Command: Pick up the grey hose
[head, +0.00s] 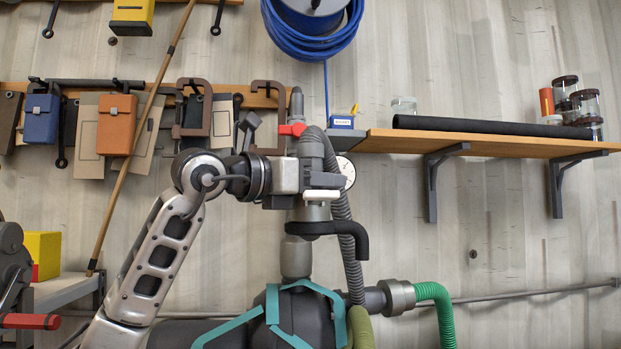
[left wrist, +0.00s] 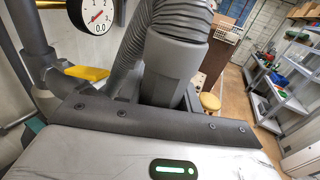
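The grey hose (head: 347,215) is ribbed. It rises to a smooth grey cuff (head: 311,146), bends over beside a red valve handle (head: 291,130) and hangs down to the right of the upright pipe. My left gripper (head: 322,181) is at the cuff, just below its top, in front of the pipe. In the left wrist view the ribbed hose (left wrist: 172,16) and its smooth cuff (left wrist: 174,68) stand close beyond the gripper's dark front bar. The fingertips are hidden behind that bar, so I cannot tell whether they close on the cuff. My right gripper is out of view.
A round gauge (head: 346,172) sits right behind the hose. A wooden shelf (head: 480,143) with jars and a black tube is at right. A green hose (head: 436,300) joins a side pipe low down. Tools and pouches hang at left, near a slanted wooden pole (head: 140,128).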

